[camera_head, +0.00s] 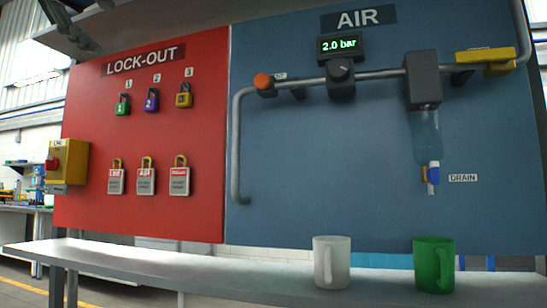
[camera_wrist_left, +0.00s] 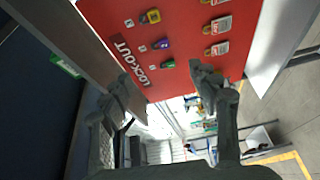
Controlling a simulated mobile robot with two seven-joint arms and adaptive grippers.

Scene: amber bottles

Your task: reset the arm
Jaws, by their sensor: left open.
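My left gripper (camera_head: 92,26) shows at the top left edge of the head view, partly cut off by the frame. It is up in front of the top left corner of the red lock-out board (camera_head: 205,140). In the left wrist view its two dark fingers (camera_wrist_left: 163,84) are spread wide with nothing held between them. The red board (camera_wrist_left: 185,80) lies beyond the fingertips, turned on its side in that view. My right gripper is in neither view.
Several padlocks, such as the green one (camera_head: 122,105), hang on the red board. A blue air board (camera_head: 320,170) with pipes and a regulator (camera_head: 341,75) is at right. A white mug (camera_head: 332,263) and a green mug (camera_head: 433,265) stand on the grey shelf (camera_head: 200,270), whose left part is clear.

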